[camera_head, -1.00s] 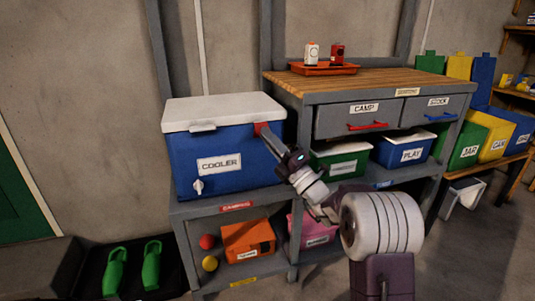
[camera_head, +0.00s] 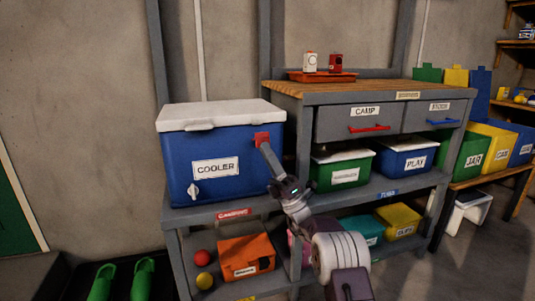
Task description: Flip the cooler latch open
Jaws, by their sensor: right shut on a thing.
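The blue cooler (camera_head: 222,160) with a white lid (camera_head: 222,114) stands on the shelf at the left of the bench. Its lid is down. A red latch (camera_head: 261,138) sits at the right of the cooler's front, just under the lid. My right gripper (camera_head: 264,147) reaches up from the lower right and is shut on the red latch; its fingers partly cover the latch's lower part. My left gripper is not in view.
A wooden-topped bench (camera_head: 385,84) with drawers adjoins the cooler's right side. Below are a green bin (camera_head: 341,168), a blue bin (camera_head: 405,158) and an orange bin (camera_head: 246,256). Red and yellow balls (camera_head: 203,257) lie on the lower shelf.

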